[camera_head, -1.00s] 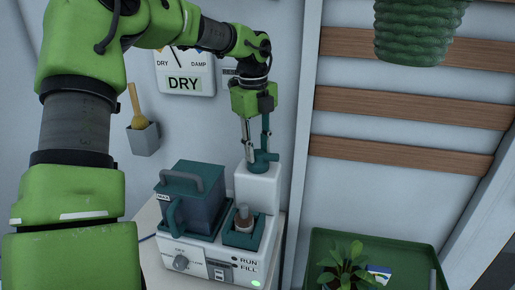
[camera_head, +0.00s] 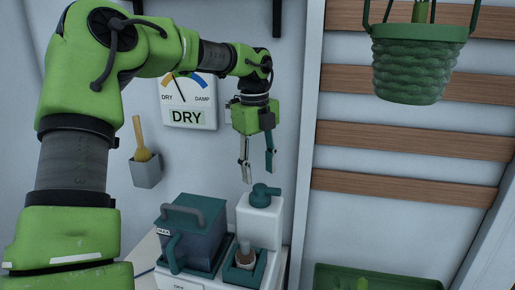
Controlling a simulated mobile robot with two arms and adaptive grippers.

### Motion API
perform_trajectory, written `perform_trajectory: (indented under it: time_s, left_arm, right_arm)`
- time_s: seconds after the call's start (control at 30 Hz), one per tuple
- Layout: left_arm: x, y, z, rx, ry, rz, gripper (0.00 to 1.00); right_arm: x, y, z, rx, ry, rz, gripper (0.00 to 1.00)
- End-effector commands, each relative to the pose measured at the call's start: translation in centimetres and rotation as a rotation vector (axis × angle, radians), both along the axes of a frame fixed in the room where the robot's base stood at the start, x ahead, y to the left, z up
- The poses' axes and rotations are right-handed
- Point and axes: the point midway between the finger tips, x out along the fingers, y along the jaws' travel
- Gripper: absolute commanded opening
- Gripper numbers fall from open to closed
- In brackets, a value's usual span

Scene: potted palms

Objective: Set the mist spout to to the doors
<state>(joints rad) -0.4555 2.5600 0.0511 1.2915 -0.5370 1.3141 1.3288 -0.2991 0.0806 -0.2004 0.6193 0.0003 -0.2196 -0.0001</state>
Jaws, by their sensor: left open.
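The mist spout (camera_head: 262,196) is a teal nozzle on top of the white column (camera_head: 260,219) of the misting machine. Its short tip points to the right in the picture. My left gripper (camera_head: 259,174) is open and empty just above the spout, its two fingers hanging down and apart from it. The machine's teal tank (camera_head: 190,230) with a grey handle stands left of the column. A small brown-and-grey piece (camera_head: 245,256) sits in a teal holder in front of the column. No doors can be clearly made out. My right gripper is not in view.
A gauge (camera_head: 188,100) on the wall reads DRY. A grey wall cup (camera_head: 146,172) holds a yellow-handled tool. A green hanging basket (camera_head: 412,65) is at upper right before wooden slats (camera_head: 400,142). A green tray (camera_head: 400,281) lies at lower right.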

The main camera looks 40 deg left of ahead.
Motion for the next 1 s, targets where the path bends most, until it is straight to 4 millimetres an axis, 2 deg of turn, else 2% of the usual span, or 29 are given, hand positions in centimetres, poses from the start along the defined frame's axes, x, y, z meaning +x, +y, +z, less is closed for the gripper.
perform_trajectory:
  time_s: [0.03,0.2,0.4,0.57,1.0]
  left_arm:
    - [0.0,0.0,1.3,-0.001,-0.005,0.000,0.44]
    - [-0.2,0.1,4.7,0.000,-0.005,0.001,0.44]
    - [-0.4,0.1,7.2,0.000,-0.002,0.001,0.44]
    - [-0.5,0.1,7.7,0.000,-0.001,0.001,0.44]
    - [-0.5,0.1,7.7,0.000,-0.001,0.001,0.44]
  right_arm:
    - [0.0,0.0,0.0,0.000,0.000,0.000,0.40]
    - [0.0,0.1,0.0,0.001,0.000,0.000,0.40]
    - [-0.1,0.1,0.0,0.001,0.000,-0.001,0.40]
    - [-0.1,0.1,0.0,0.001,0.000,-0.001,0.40]
    - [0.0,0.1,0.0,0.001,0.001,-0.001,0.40]
